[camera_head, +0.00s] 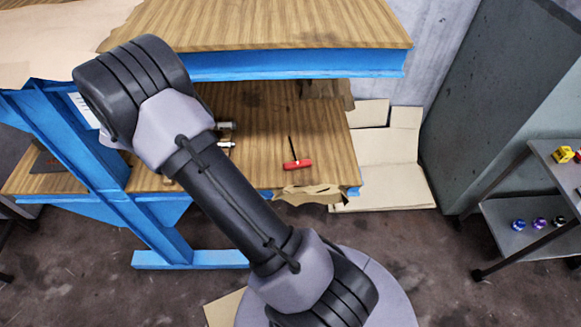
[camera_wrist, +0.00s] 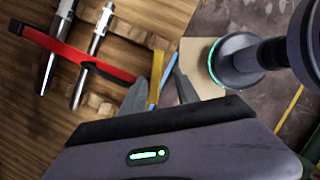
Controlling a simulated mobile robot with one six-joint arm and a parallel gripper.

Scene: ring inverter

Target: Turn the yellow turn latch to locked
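I cannot make out a yellow turn latch for certain in either view. Small yellow pieces (camera_head: 562,154) sit on the top of the cart at the right edge of the head view, too small to identify. My gripper (camera_wrist: 160,82) shows in the wrist view with its grey fingers apart and nothing clearly held between them. A narrow yellow-orange strip (camera_wrist: 155,76) shows between the fingers, close to the wooden shelf's edge; I cannot tell what it is or how near it lies. In the head view my arm hides the gripper.
A wooden shelf (camera_head: 336,135) carries a red-handled tool (camera_head: 298,164) and metal tools (camera_head: 226,126). A blue-edged wooden top (camera_head: 270,25) overhangs it. Cardboard (camera_head: 385,165) lies on the floor. A grey cabinet (camera_head: 480,100) and a cart (camera_head: 540,225) with small balls stand at the right.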

